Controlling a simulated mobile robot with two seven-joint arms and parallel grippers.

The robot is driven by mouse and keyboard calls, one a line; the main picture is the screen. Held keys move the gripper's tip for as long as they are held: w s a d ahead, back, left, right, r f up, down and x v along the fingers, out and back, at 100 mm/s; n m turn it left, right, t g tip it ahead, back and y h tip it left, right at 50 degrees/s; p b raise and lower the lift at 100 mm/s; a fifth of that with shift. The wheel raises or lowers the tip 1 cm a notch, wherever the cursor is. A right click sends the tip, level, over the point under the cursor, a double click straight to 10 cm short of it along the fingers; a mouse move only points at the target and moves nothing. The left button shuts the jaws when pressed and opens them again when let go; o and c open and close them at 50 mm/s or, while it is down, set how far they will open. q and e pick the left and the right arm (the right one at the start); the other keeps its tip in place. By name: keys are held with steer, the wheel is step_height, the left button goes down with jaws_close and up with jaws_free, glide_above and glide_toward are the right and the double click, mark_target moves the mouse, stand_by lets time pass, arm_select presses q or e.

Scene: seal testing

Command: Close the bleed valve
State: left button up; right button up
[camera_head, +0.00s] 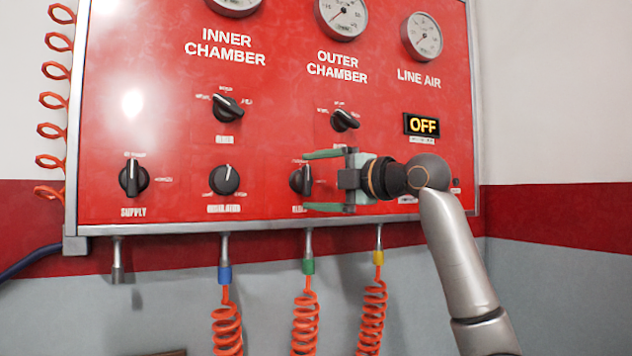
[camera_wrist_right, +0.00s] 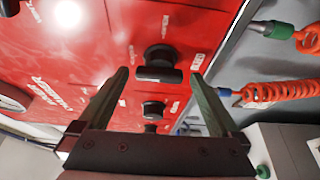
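The bleed valve is a black round knob (camera_head: 298,180) in the bottom row of the red panel, and its label is partly covered by my right gripper. Its grip bar looks roughly upright. My right gripper (camera_head: 306,181) comes in from the right with its two greenish fingers spread, one above and one below the knob. In the right wrist view the fingers are apart (camera_wrist_right: 161,74), and the nearest black knob (camera_wrist_right: 160,56) shows between their tips. I cannot tell whether either finger touches it. My left gripper is not in view.
A regulator knob (camera_head: 224,180) and a supply knob (camera_head: 133,178) are to the left. Two selector knobs (camera_head: 228,107) (camera_head: 344,120) sit above. An OFF display (camera_head: 422,125) is at the right. Orange coiled hoses (camera_head: 305,322) hang below the panel.

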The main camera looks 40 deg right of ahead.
steer(key=shift+s, duration=0.1)
steer(key=shift+s, duration=0.3)
steer(key=s+d+b, duration=0.1)
steer(key=s+b, duration=0.1)
steer(key=s, duration=0.9)
steer(key=shift+s+b, duration=0.3)
steer(key=shift+s, duration=0.05)
